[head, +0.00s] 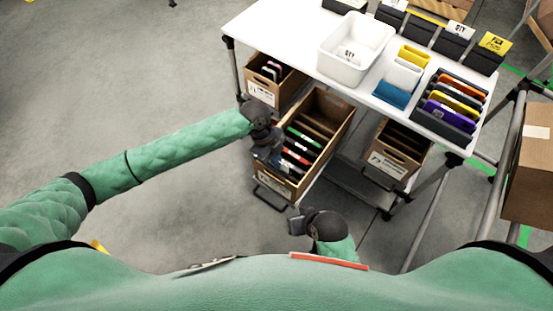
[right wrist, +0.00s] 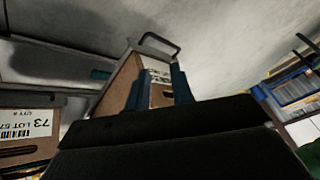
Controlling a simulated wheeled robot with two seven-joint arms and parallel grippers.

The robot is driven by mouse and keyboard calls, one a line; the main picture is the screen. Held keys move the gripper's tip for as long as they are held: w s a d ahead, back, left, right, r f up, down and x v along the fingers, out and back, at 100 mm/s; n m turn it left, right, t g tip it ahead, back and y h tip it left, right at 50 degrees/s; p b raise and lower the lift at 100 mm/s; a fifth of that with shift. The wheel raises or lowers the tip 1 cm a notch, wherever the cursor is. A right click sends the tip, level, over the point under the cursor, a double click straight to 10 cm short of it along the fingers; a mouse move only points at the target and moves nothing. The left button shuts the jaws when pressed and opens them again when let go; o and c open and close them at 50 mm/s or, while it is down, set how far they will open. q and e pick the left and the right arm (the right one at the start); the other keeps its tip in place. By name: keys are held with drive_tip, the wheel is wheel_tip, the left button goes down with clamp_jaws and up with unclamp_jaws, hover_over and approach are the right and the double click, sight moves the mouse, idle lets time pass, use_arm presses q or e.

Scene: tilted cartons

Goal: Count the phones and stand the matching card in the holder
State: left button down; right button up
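The middle carton (head: 332,150) is brown, tilted and set out in front of the table; several thin phone-like items (head: 297,147), with green, red and white edges, stand in its slots. My left gripper (head: 268,152) is over its left wall; its fingertips are unclear. My right gripper (head: 297,226) is low in front of this carton; in the right wrist view its fingers (right wrist: 158,88) are apart, with a carton and metal handle beyond. Yellow (head: 496,43) and white (head: 460,30) cards stand in dark holders along the table's back. A white QTY card (head: 348,56) is in the white bin (head: 342,72).
Other tilted cartons sit below the white table (head: 270,22): one at left (head: 262,92), one at right (head: 388,165). On the tabletop are yellow, white and blue pieces (head: 403,77) and a dark rack (head: 440,124) of coloured slabs. A large box (head: 527,165) stands at right. Floor at left is clear.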

idle(0.4)
use_arm(q)
drive_tip(key=c, duration=1.6)
unclamp_jaws()
use_arm(e)
drive_tip(key=shift+s, duration=0.1)
drive_tip(key=shift+s, duration=0.1)
